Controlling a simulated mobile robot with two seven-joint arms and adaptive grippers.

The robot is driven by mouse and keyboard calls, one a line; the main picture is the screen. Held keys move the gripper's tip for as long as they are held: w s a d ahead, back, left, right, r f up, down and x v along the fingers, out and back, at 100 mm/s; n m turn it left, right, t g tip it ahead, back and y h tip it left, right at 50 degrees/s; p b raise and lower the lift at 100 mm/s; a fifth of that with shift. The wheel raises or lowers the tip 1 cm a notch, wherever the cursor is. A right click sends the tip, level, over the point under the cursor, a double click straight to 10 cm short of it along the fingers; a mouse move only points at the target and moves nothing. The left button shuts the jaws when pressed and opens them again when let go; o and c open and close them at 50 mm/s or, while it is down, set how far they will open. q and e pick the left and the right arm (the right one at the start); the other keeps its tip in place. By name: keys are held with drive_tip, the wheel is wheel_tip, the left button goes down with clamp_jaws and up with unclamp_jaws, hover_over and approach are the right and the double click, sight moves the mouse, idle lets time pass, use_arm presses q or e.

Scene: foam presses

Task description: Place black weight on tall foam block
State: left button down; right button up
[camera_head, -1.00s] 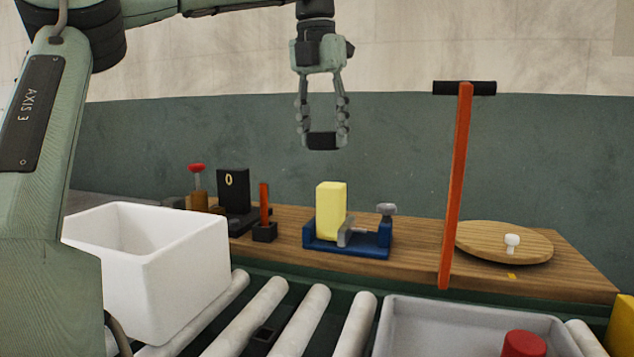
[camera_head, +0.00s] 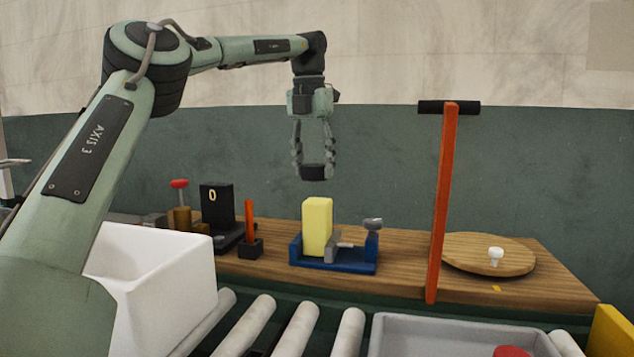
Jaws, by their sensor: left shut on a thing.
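My left gripper (camera_head: 314,165) is shut on the black weight (camera_head: 313,173), a short dark cylinder between its fingertips. The tall foam block (camera_head: 317,226) is yellow and stands upright in a blue clamp (camera_head: 334,265) on the wooden bench. In the picture, the weight is just above the block's top, with a small gap showing. From this one view I cannot tell how well they line up in depth. My right gripper is not in view.
An orange post with a black crossbar (camera_head: 442,200) stands to the right, by a round wooden board (camera_head: 470,262) with a white knob. A black device (camera_head: 217,208) and a small orange stick (camera_head: 250,220) are left. A white bin (camera_head: 165,290), rollers and grey tray (camera_head: 385,335) are in front.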

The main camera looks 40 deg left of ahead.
sight(317, 200)
use_arm(q)
drive_tip(key=shift+w+d+f, duration=0.15)
drive_tip(key=shift+w+f, duration=0.15)
drive_tip(key=shift+w, duration=0.1)
drive_tip(key=shift+f, duration=1.85)
drive_tip(key=shift+f, duration=0.15)
drive_tip(key=c, duration=0.8)
unclamp_jaws()
drive_tip(key=shift+o, duration=0.2)
drive_tip(key=r, duration=0.4)
drive_tip(key=s+r, duration=0.1)
drive_tip(key=r, duration=0.7)
drive_tip(key=shift+s+d, duration=0.2)
drive_tip(key=shift+s, duration=0.05)
